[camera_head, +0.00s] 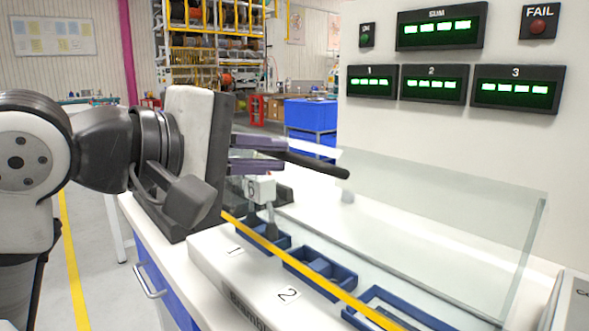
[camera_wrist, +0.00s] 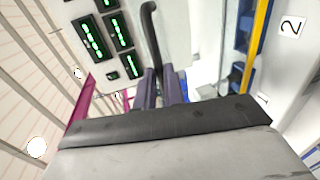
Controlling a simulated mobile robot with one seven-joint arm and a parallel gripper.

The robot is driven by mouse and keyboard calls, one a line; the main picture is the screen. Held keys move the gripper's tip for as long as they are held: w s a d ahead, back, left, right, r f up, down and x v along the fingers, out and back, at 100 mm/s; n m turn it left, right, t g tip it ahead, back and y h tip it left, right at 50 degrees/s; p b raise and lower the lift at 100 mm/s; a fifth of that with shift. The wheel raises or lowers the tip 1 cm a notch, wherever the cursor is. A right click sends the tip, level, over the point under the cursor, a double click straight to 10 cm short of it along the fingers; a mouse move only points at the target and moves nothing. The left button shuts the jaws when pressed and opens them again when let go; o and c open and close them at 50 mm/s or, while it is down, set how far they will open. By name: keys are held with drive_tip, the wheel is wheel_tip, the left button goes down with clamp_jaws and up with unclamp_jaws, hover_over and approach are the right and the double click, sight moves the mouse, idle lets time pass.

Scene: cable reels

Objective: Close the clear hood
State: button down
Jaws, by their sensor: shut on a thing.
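The clear hood (camera_head: 430,205) is a see-through panel with pale edges, slanting over the white bench at the right in the head view. Blue trays (camera_head: 320,272) show in front of its lower edge. A black bar handle (camera_head: 328,168) is at the hood's upper left; its curved end also shows in the wrist view (camera_wrist: 150,22). How it joins the hood is not clear. My gripper (camera_head: 282,155) is shut on the handle, with one purple-grey finger above it and one below. Both fingers also flank it in the wrist view (camera_wrist: 159,76).
A yellow strip (camera_head: 300,262) runs along the bench front, past labels 1 and 2. A white device marked 6 (camera_head: 260,188) stands just below my fingers. A panel with green displays (camera_head: 432,85) and a red FAIL lamp (camera_head: 538,27) rises behind the hood.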

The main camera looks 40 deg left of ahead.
drive_tip(key=shift+t, duration=0.9)
drive_tip(key=shift+s+a+f+b, duration=0.15)
drive_tip(key=shift+s+f+b, duration=0.65)
drive_tip(key=shift+f+b, duration=0.15)
drive_tip(key=shift+s+a+f+b, duration=0.15)
drive_tip(key=shift+s+f+b, duration=0.65)
drive_tip(key=shift+b, duration=0.15)
drive_tip(key=c, duration=1.5)
unclamp_jaws()
drive_tip(key=shift+s, duration=0.1)
